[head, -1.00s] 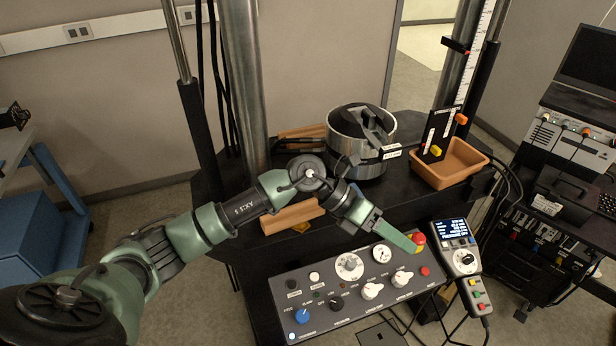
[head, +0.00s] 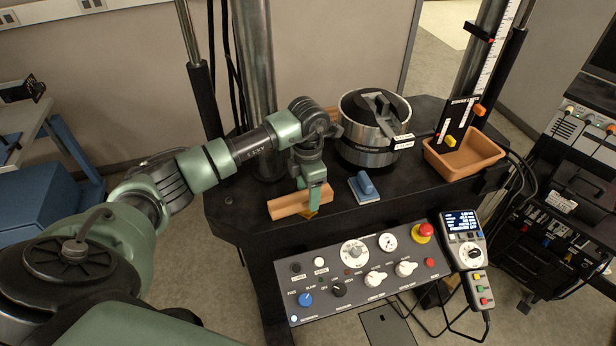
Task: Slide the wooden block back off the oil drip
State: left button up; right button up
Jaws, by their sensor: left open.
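A wooden block (head: 286,204) lies on the front left of the black machine table, with its long side roughly along the table's front edge. A small amber patch, which looks like the oil drip (head: 310,214), shows at the front edge of its right end. My left gripper (head: 314,200) is open and points down at the right end of the block, hiding part of it. I cannot tell whether the fingers touch the block. My right gripper is not in view.
A blue-handled pad (head: 364,186) sits just right of the gripper. A steel cylinder (head: 370,150) stands behind it. An orange-brown tray (head: 478,160) is at the right. A control panel (head: 330,290) sits below the front edge. The table (head: 235,205) is bare left of the block.

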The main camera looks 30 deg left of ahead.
pick_arm(q)
jog(key=shift+f, duration=0.7)
grip_shut()
jog(key=c, duration=0.9)
grip_release()
jog(key=shift+c, duration=0.8)
jog(key=shift+w+a+f+b, duration=0.1)
jog(key=shift+w+a+b, duration=0.15)
jog(key=shift+w+b, duration=0.65)
jog(key=shift+w+a+b, duration=0.2)
jog(key=shift+w+b, duration=0.55)
jog(key=shift+w, duration=0.1)
jog(key=shift+w+a+b, duration=0.45)
jog(key=shift+w+b, duration=1.05)
jog(key=shift+b, duration=0.05)
jog(key=shift+w+a+b, duration=0.4)
jog(key=shift+w+b, duration=1.15)
jog(key=shift+w+a+b, duration=0.45)
jog(key=shift+w+b, duration=1.05)
jog(key=shift+b, duration=0.05)
jog(key=shift+w+a+r+b, duration=0.1)
jog(key=shift+w+a+b, duration=0.1)
jog(key=shift+w+b, duration=0.35)
jog(key=shift+w+a+r+b, duration=0.15)
jog(key=shift+w+b, duration=0.25)
jog(key=shift+b, duration=0.2)
